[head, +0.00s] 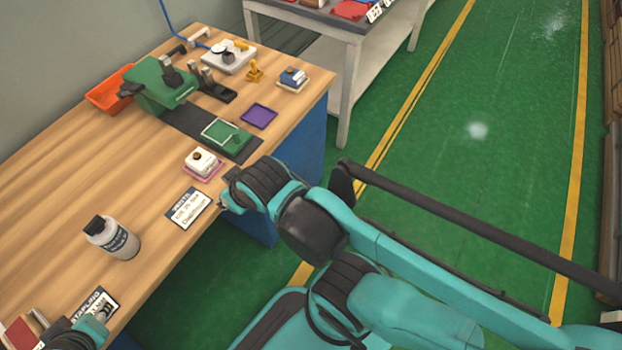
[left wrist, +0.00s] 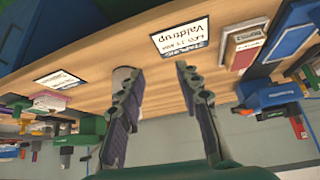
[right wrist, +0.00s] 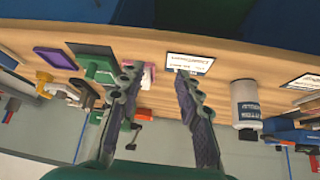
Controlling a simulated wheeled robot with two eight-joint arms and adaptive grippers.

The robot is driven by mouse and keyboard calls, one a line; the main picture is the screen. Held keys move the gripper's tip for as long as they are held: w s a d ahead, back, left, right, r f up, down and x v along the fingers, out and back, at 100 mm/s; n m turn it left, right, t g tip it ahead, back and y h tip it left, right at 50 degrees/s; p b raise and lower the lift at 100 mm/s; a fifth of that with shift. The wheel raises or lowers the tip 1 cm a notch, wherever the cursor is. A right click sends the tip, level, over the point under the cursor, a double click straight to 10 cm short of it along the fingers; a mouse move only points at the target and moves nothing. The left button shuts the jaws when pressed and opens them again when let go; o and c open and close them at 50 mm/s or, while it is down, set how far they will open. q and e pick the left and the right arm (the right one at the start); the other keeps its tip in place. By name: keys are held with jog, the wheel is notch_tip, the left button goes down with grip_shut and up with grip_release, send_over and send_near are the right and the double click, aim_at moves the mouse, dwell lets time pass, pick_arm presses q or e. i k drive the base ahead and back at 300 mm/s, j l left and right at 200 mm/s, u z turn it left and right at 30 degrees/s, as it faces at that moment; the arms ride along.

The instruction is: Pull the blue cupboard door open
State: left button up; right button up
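The blue cupboard (head: 306,135) is under the wooden workbench, and part of its side shows beyond my right arm. Another blue strip shows below the bench edge, partly covered by my right arm. No door handle or door seam can be made out. My right gripper (head: 226,197) is at the bench's front edge beside a label card; its wrist view shows two spread fingers (right wrist: 157,75) with nothing between them. My left gripper (head: 98,322) is at the bottom left over the bench edge; its wrist view shows spread, empty fingers (left wrist: 157,75).
On the workbench (head: 80,185) are a white bottle (head: 112,238), label card (head: 189,208), green machine (head: 160,85), orange bin (head: 110,90), purple tray (head: 259,116) and white block (head: 202,162). A grey table (head: 310,22) stands behind. The green floor at right is clear.

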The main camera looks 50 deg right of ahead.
aim_at(303, 149)
jog(key=z, duration=1.55)
jog(key=l, duration=0.3)
jog(key=k+l+u, duration=0.1)
jog(key=l, duration=0.25)
